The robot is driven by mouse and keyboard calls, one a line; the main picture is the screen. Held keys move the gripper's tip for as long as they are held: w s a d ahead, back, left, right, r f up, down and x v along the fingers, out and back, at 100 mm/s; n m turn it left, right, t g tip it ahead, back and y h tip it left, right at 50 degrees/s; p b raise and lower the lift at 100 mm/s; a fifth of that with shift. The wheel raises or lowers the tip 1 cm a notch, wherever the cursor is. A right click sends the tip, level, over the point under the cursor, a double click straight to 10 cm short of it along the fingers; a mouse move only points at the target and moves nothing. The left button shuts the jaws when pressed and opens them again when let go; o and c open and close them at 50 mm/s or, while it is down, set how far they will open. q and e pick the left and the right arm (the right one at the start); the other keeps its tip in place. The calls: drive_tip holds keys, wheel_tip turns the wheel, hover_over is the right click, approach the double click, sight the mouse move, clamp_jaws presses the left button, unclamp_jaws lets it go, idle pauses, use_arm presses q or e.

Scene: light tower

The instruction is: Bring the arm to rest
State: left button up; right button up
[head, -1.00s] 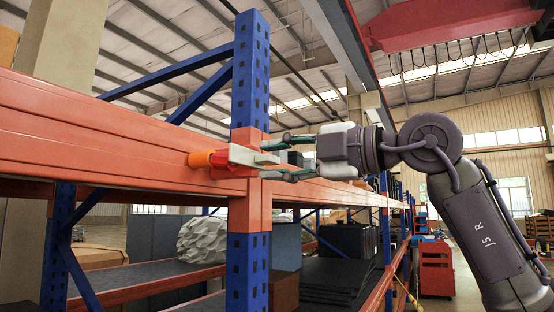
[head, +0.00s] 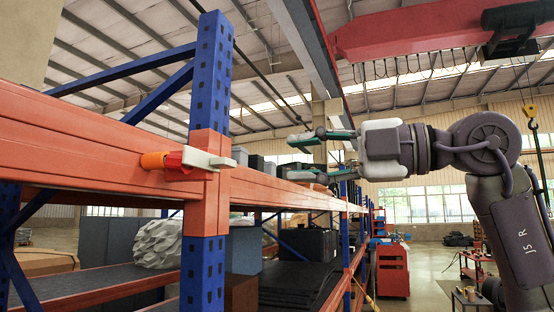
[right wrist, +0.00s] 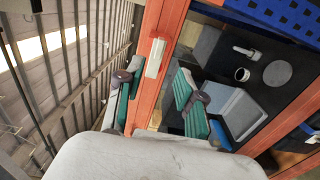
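My right gripper (head: 300,158) reaches in from the right in the head view, its teal-lined fingers spread apart with nothing between them. A small light tower with an orange lamp, red body and white end (head: 190,160) lies sideways on the orange beam near the blue post. A clear gap separates its white end from my fingertips. In the right wrist view my gripper (right wrist: 158,75) is also open, and the light tower's white part (right wrist: 156,58) shows beyond the fingertips, on the orange beam. My left gripper is not in view.
The storage rack has orange beams (head: 80,130) and a blue post (head: 213,70). Its shelves hold a white crumpled bundle (head: 158,243) and dark boxes (head: 308,243). A red cabinet (head: 393,272) stands on the floor behind.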

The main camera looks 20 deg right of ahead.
drive_tip(key=shift+s+d, duration=0.2)
drive_tip(key=shift+d, duration=0.1)
